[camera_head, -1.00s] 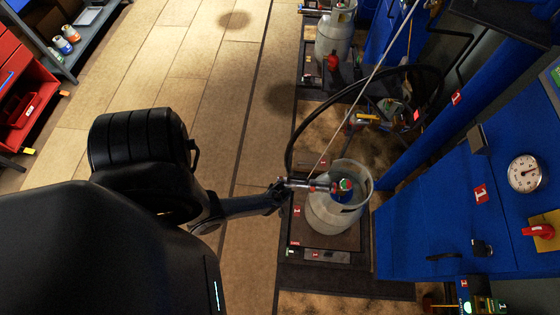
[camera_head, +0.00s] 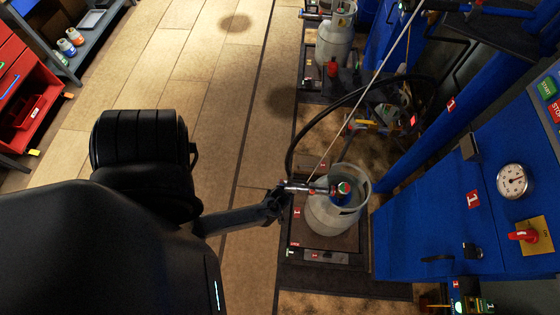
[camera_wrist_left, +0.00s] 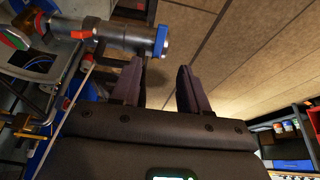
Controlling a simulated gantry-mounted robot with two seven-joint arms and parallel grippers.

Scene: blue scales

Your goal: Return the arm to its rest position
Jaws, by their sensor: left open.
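My left arm comes in from the left, and its gripper (camera_head: 277,201) is beside the metal filling connector (camera_head: 298,187) on top of a grey gas cylinder (camera_head: 322,216). In the left wrist view the left gripper (camera_wrist_left: 160,78) is open, with nothing between its two dark fingers. The connector (camera_wrist_left: 115,36), with a blue end, lies just beyond and left of the fingers. Whether a finger touches it I cannot tell. The cylinder stands upright on a scale platform (camera_head: 300,258), and a black hose (camera_head: 292,140) loops up from the connector. My right gripper is not in view.
A blue scale cabinet (camera_head: 420,225) with a round gauge (camera_head: 512,181) and a red valve handle (camera_head: 522,236) stands at right. Another cylinder (camera_head: 333,45) stands behind. Red drawers (camera_head: 30,100) are at far left. The tiled floor (camera_head: 225,120) between is clear.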

